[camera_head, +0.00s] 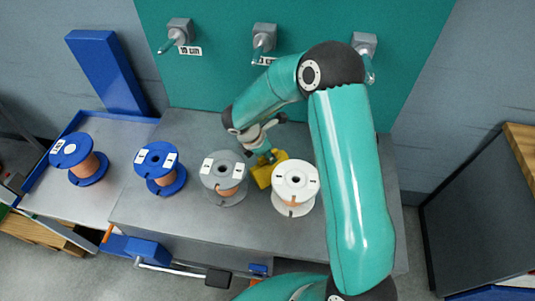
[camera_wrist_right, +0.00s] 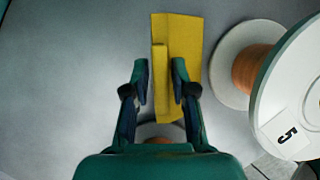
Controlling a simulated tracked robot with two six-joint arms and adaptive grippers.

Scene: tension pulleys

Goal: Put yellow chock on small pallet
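The yellow chock (camera_head: 282,163) lies on the grey bench, just behind the white and grey spools. In the right wrist view the chock (camera_wrist_right: 186,28) is a flat yellow plate with a raised rib. My right gripper (camera_head: 264,157) is over the chock from above. In the right wrist view my right gripper (camera_wrist_right: 159,82) is open, with the rib between its fingers and a gap on the left; I cannot tell whether the right finger touches. My left gripper is out of view. I cannot surely identify the small pallet; a slatted wooden thing (camera_head: 38,229) shows low at the left.
A white spool (camera_head: 296,183), a grey spool (camera_head: 222,172) and a blue spool (camera_head: 160,163) stand along the bench (camera_head: 200,238). Another blue spool (camera_head: 76,152) stands on a blue-edged surface at left. Pulley holders (camera_head: 264,38) stick out from the teal wall.

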